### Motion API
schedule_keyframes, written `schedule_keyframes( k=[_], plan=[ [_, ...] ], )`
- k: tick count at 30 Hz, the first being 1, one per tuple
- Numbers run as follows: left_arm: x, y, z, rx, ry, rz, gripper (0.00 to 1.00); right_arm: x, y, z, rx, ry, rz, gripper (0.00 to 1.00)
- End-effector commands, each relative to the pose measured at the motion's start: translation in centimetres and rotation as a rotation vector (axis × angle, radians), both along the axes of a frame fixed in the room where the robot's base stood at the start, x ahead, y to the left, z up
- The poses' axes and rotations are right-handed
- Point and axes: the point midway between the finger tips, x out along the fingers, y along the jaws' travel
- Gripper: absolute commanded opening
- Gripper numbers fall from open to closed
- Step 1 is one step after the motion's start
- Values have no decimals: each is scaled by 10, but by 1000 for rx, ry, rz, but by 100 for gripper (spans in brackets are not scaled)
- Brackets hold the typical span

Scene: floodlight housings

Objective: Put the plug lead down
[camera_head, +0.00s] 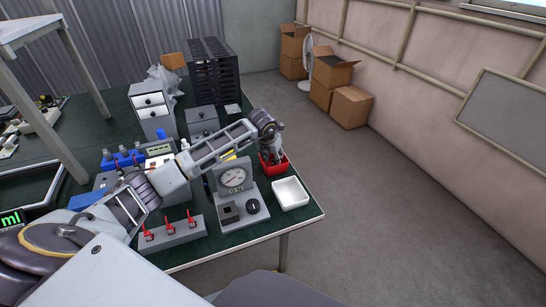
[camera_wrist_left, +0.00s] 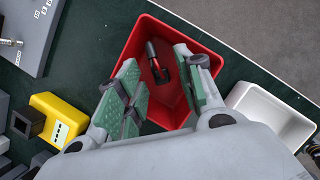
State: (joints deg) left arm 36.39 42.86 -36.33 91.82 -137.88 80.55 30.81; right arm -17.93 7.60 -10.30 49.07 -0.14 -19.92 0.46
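A red bin (camera_head: 279,170) stands near the right edge of the green table. My left gripper (camera_head: 273,155) is over it, pointing down. In the left wrist view the gripper's two green-padded fingers (camera_wrist_left: 163,92) are spread apart, with nothing gripped between them. A black and red piece, apparently the plug lead (camera_wrist_left: 156,64), lies in the red bin (camera_wrist_left: 135,46), below and between the fingers. Part of the bin is hidden by the fingers and the gripper body. My right gripper is in neither view.
A white tray (camera_head: 290,193) sits beside the bin at the table's edge. A gauge box (camera_head: 233,178) and a panel with red switches (camera_head: 170,231) stand to the left. A yellow device (camera_wrist_left: 58,117) is left of the gripper. Open floor (camera_head: 390,220) lies to the right.

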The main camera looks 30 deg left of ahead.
Motion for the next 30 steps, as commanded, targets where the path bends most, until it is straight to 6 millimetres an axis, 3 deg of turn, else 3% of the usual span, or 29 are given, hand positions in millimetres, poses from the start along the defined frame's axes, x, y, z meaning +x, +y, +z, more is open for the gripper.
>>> schedule_keyframes(
  k=[3,18,30],
  plan=[
    [-6,0,18,1,-3,-1,37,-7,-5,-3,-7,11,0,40],
    [-35,-1,86,1,-2,-1,37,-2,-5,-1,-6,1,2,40],
    [-45,-2,110,0,-1,0,37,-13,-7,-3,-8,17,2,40]
  ],
)
